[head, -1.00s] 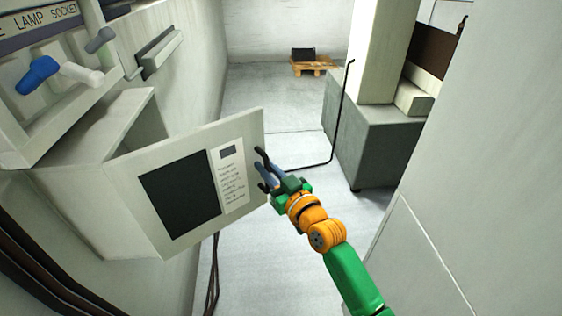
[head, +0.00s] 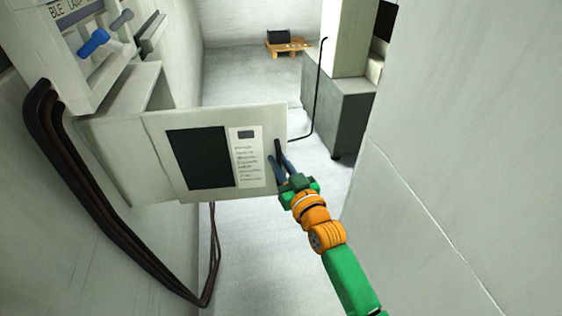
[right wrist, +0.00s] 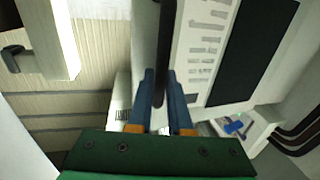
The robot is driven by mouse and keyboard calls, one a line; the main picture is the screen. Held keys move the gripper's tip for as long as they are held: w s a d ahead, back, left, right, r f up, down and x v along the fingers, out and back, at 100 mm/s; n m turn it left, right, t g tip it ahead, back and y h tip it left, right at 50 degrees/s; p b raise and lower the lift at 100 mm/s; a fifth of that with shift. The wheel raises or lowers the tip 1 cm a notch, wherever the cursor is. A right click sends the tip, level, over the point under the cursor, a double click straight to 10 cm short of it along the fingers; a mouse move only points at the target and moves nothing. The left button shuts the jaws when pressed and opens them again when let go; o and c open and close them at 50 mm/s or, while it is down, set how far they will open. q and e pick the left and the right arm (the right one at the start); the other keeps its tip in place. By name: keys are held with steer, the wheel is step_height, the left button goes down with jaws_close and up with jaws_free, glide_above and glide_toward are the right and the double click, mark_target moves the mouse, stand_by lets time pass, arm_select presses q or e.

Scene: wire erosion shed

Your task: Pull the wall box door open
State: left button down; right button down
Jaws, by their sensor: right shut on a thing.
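The wall box (head: 108,160) is a pale box on the left wall in the head view. Its door (head: 209,158), pale with a dark panel and a printed label strip, stands swung out from the box, with its face toward me. A dark bar handle (head: 278,150) is near the door's right edge. My right gripper (head: 279,164) is shut on this handle. In the right wrist view, the handle (right wrist: 162,45) runs between the two blue fingers (right wrist: 161,88), with the door face (right wrist: 207,45) beside it. My left gripper is not in view.
Dark cables (head: 105,215) run down the left wall below the box. A panel with a blue lever (head: 93,42) is above it. A pale wall or panel (head: 460,150) fills the right side. A grey block (head: 337,110) and a pallet (head: 288,47) stand farther back on the open floor.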

steer(key=shift+s, duration=0.25)
steer(key=c, duration=0.8)
jaws_free()
steer(key=shift+a, duration=0.15)
steer(key=shift+c, duration=0.2)
steer(key=v, duration=0.7)
